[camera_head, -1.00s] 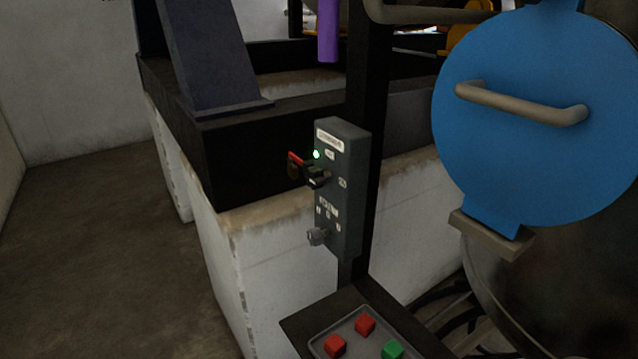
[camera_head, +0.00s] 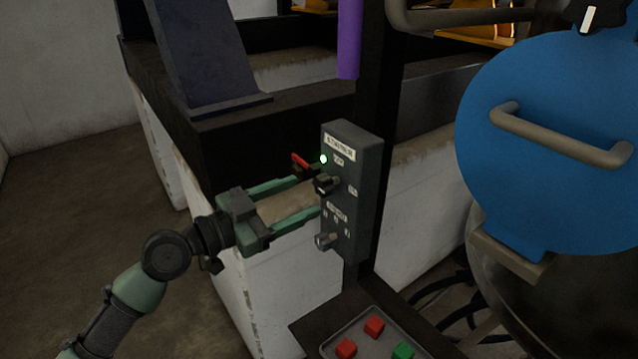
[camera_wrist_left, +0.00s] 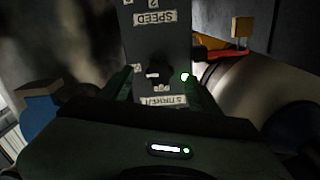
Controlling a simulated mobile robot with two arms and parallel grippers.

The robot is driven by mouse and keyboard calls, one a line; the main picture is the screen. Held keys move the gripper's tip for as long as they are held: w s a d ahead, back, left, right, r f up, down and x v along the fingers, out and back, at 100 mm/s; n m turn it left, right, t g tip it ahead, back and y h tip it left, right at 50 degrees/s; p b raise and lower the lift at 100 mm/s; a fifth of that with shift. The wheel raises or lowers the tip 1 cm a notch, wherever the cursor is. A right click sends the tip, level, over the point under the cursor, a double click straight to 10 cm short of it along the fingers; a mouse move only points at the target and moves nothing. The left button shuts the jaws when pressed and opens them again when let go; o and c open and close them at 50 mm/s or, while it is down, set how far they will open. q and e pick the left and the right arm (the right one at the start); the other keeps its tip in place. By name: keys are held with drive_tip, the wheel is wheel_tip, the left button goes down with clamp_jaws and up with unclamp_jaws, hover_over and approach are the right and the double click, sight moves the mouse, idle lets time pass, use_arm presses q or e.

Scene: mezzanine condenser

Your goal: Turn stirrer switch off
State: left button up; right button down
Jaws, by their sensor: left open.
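The dark grey stirrer box (camera_head: 349,200) is mounted on a black post, with a label at its top and a lit green lamp (camera_head: 323,159). The black stirrer switch (camera_head: 326,184) sticks out below the lamp, and a lower knob (camera_head: 325,241) sits under the speed label. My left gripper (camera_head: 308,196) is open, its green fingers pointing at the box at about the switch's height. In the left wrist view the switch (camera_wrist_left: 154,72) lies between the two fingers, and the green lamp (camera_wrist_left: 186,77) is beside one finger. I cannot tell whether the fingers touch the switch. My right gripper is out of view.
A red-handled part (camera_head: 301,162) sits just left of the box. A tray with red and green blocks (camera_head: 374,327) lies below. A large blue disc with a handle (camera_head: 560,150) stands to the right. Open floor (camera_head: 60,230) lies at left.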

sight(318, 190)
use_arm(q)
drive_tip(key=p+x, duration=0.1)
drive_tip(key=x, duration=0.3)
drive_tip(key=shift+d+r, duration=0.2)
drive_tip(key=shift+d, duration=0.05)
drive_tip(key=shift+w+d+f+p, duration=0.15)
drive_tip(key=shift+w+d+p, duration=0.25)
drive_tip(key=shift+w+d, duration=0.05)
clamp_jaws()
